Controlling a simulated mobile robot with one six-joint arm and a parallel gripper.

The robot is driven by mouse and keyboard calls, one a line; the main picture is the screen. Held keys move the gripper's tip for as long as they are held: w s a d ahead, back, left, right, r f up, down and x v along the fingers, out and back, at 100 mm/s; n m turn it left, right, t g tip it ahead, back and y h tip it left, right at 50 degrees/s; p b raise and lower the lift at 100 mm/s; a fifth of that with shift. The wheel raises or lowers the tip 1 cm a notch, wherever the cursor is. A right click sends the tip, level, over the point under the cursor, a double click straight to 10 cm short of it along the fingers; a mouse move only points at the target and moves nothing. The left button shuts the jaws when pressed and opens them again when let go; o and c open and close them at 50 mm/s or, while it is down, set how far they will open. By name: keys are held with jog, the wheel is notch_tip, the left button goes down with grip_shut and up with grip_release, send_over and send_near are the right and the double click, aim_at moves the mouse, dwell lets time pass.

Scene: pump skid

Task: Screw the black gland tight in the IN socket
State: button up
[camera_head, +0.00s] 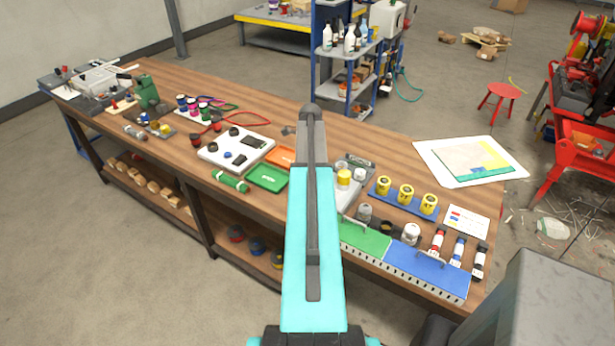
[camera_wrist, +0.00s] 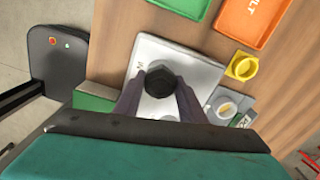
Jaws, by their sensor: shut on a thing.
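The black gland (camera_wrist: 161,79) has a hexagonal head and shows from above in the wrist view. My gripper (camera_wrist: 159,94) is shut on it, one dark finger on each side. The gland stands over the pale grey box (camera_wrist: 205,70), beside the IN marking (camera_wrist: 138,72). Gland and fingers hide the IN socket, so I cannot tell how deep the gland sits or whether it is straight in the thread. In the head view my own arm covers the gripper and the gland.
An orange tray (camera_wrist: 250,18) and a green tray (camera_wrist: 185,6) lie beyond. The head view shows yellow cups (camera_head: 405,195) to the right.

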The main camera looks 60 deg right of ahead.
jog(key=shift+m, duration=2.3)
jog(key=shift+m, duration=2.3)
jog(key=o, duration=1.1)
jog(key=shift+n, duration=0.3)
jog(key=shift+n, duration=2)
